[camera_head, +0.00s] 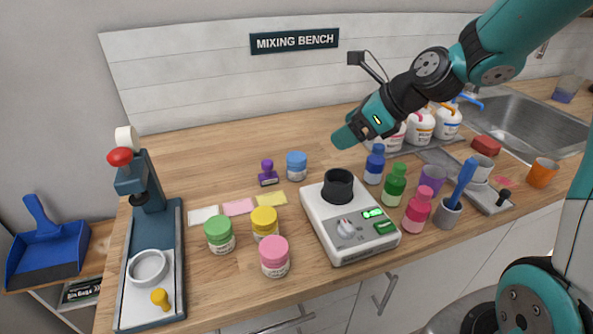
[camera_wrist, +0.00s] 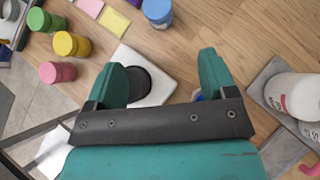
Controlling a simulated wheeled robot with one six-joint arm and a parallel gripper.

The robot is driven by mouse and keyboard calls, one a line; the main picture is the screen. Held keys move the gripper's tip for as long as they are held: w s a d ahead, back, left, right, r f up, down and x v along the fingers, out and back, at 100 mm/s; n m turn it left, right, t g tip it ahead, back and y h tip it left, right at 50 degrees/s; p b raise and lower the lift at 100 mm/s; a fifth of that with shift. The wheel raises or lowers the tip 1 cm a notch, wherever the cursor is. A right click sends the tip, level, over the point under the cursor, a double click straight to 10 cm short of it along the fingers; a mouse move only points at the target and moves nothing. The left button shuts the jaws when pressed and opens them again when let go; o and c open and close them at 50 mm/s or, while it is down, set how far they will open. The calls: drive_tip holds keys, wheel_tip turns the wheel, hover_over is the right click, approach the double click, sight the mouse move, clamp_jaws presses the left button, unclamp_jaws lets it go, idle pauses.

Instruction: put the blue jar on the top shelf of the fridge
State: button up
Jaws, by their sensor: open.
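The blue jar (camera_head: 297,166) stands upright on the wooden bench, left of the mixer and behind it. It also shows at the top edge of the wrist view (camera_wrist: 157,11), partly cut off. My gripper (camera_head: 347,137) is up in the air over the bench, to the right of the jar and apart from it. In the wrist view my gripper (camera_wrist: 166,72) has its two teal fingers spread wide with nothing held between them. The fridge is not in view.
A white mixer (camera_head: 350,237) with a black cup is at bench centre. Green (camera_head: 219,235), yellow (camera_head: 264,222) and pink (camera_head: 274,258) jars stand left of it. A purple stamp (camera_head: 267,174) is beside the blue jar. Several bottles stand right. Bench behind the blue jar is clear.

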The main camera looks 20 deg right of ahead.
sight(302, 157)
drive_tip(key=x, duration=1.6)
drive_tip(key=shift+s+p, duration=0.15)
drive_tip(key=shift+p, duration=0.2)
drive_tip(key=c, duration=1.1)
drive_tip(key=shift+r, duration=0.15)
